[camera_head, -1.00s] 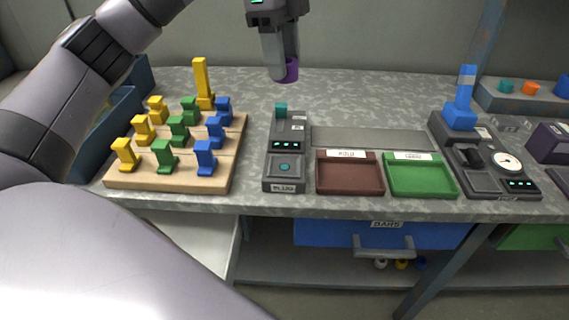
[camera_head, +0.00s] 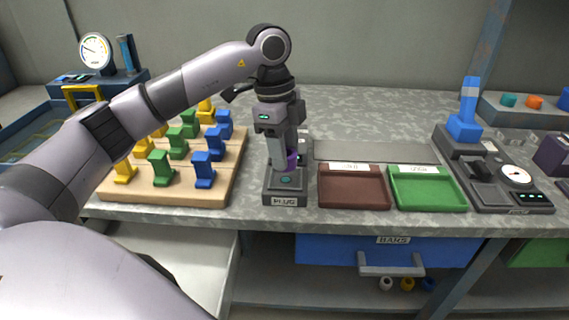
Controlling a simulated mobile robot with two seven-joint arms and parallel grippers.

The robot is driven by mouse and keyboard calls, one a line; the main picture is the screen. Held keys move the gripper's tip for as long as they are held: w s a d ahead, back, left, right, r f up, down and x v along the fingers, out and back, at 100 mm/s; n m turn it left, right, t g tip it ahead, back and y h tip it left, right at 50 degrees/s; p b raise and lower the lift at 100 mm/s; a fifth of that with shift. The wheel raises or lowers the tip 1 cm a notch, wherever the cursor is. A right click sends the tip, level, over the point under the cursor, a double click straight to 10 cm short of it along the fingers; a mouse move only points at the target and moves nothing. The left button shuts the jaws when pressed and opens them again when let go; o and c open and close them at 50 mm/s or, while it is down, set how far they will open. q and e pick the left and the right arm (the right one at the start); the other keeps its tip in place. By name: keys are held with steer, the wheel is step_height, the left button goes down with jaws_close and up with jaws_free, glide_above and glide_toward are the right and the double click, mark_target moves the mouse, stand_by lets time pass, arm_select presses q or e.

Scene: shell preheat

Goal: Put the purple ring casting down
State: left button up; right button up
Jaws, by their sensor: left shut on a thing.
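My left gripper (camera_head: 281,160) points down over the dark grey device labelled PLUG (camera_head: 285,198) and is shut on the purple ring casting (camera_head: 292,161). Only part of the purple casting shows, at the right side of the fingertips. It is low, just above or at the device's front top, close behind its teal button (camera_head: 286,180); I cannot tell whether it touches. The gripper hides most of the device's back part. My right gripper is out of view.
A brown tray (camera_head: 353,202) and a green tray (camera_head: 429,203) stand right of the device, both empty. A wooden stepped rack (camera_head: 225,178) with yellow, green and blue pieces stands left, partly behind my arm. A gauge device (camera_head: 480,190) with a blue piece (camera_head: 465,125) is at right.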

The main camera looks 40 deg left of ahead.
mark_target(287, 180)
arm_select(q)
steer(key=shift+f, duration=1.7)
steer(key=shift+f, duration=0.2)
steer(key=o, duration=1.1)
steer(key=shift+r, duration=0.1)
steer(key=r, duration=0.3)
steer(key=a+r, duration=0.1)
steer(key=r, duration=0.3)
steer(key=r+p, duration=0.1)
steer(key=r, duration=0.3)
steer(key=shift+s+a+r, duration=0.1)
steer(key=shift+a+r, duration=0.1)
steer(key=shift+a, duration=0.1)
steer(key=shift+a+r, duration=0.1)
steer(key=shift+r, duration=0.3)
